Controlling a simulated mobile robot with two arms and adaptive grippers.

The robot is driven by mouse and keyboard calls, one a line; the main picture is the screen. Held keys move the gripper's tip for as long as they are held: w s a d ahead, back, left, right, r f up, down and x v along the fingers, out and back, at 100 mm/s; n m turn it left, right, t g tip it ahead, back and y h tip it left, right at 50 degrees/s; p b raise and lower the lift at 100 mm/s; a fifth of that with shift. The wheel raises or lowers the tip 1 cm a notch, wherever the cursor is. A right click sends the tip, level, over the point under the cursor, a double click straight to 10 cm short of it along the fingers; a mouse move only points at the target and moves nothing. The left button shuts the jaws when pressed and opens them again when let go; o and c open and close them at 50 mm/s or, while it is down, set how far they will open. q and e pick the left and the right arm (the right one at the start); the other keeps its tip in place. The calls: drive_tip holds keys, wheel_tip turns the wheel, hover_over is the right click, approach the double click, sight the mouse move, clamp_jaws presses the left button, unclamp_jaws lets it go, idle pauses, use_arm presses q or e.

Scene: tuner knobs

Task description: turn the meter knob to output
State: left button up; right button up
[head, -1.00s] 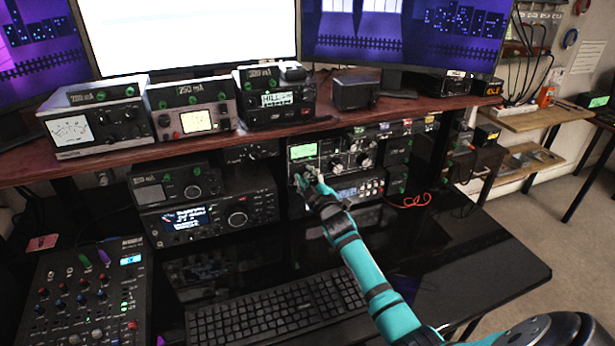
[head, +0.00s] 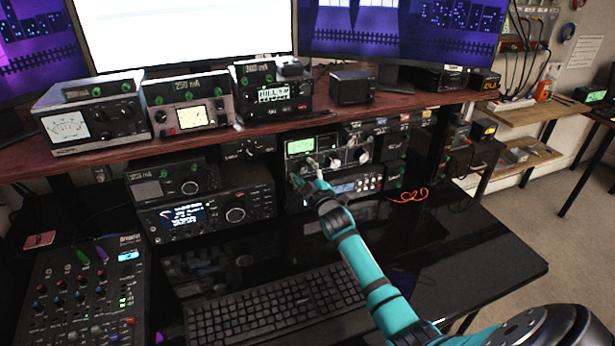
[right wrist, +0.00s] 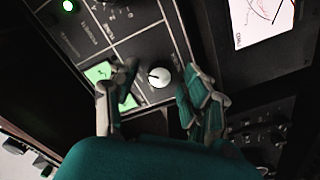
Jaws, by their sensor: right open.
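The tuner (head: 335,155) is a grey-faced unit with a lit green display and several knobs, under the wooden shelf. In the right wrist view, a small white knob (right wrist: 159,77) with a dark pointer mark sits low on its panel, beside a green display (right wrist: 99,72). I cannot read its labels, so I cannot tell its setting. My right gripper (head: 304,171) is at the tuner's lower left front. In the wrist view, the open fingers of this gripper (right wrist: 158,90) appear on either side of the white knob, with visible gaps. In the head view they hide part of the panel. My left gripper is not in view.
A radio (head: 207,215) stands left of the tuner, with a mixer (head: 85,290) farther left. A keyboard (head: 270,308) lies on the black desk (head: 450,255). Meters line the wooden shelf (head: 225,137) above. Orange cable (head: 408,196) lies right of the tuner.

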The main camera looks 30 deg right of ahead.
drive_tip(key=v, duration=1.2)
drive_tip(key=shift+f, duration=0.1)
